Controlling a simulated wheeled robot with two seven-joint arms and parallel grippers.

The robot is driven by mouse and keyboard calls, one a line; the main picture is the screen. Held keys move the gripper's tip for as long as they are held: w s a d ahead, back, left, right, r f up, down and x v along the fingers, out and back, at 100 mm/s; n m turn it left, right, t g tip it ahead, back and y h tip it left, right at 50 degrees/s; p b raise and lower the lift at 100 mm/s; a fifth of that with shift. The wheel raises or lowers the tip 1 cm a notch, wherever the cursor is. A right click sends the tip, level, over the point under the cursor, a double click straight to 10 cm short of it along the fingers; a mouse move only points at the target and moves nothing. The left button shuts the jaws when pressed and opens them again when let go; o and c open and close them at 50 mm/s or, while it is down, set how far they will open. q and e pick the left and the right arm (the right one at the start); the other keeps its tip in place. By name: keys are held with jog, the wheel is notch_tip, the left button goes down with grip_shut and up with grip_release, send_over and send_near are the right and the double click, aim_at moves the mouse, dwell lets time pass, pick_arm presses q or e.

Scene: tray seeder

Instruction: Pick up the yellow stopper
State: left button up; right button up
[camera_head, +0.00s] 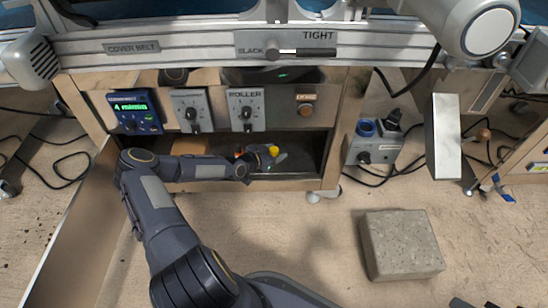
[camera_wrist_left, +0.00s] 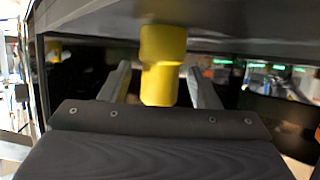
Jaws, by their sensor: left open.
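The yellow stopper (camera_wrist_left: 162,65) is between the two fingers of my left gripper (camera_wrist_left: 160,88) in the left wrist view, with a gap on each side. Its upper end meets a dark panel edge; I cannot tell how it is seated. In the head view, the yellow stopper (camera_head: 274,150) is a small spot inside the low open compartment of the machine. My left gripper (camera_head: 262,157) reaches into that compartment from the left, open around the stopper. My right gripper is not in view.
The compartment's upper front carries a blue display box (camera_head: 135,112) and grey dial boxes (camera_head: 247,110) close above my left arm. A cardboard-coloured block (camera_head: 190,146) lies behind the forearm. A concrete block (camera_head: 400,245) stands on the floor to the right.

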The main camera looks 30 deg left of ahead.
pick_arm(q)
jog(key=shift+c, duration=0.3)
jog(key=c, duration=1)
jog(key=shift+r, duration=0.1)
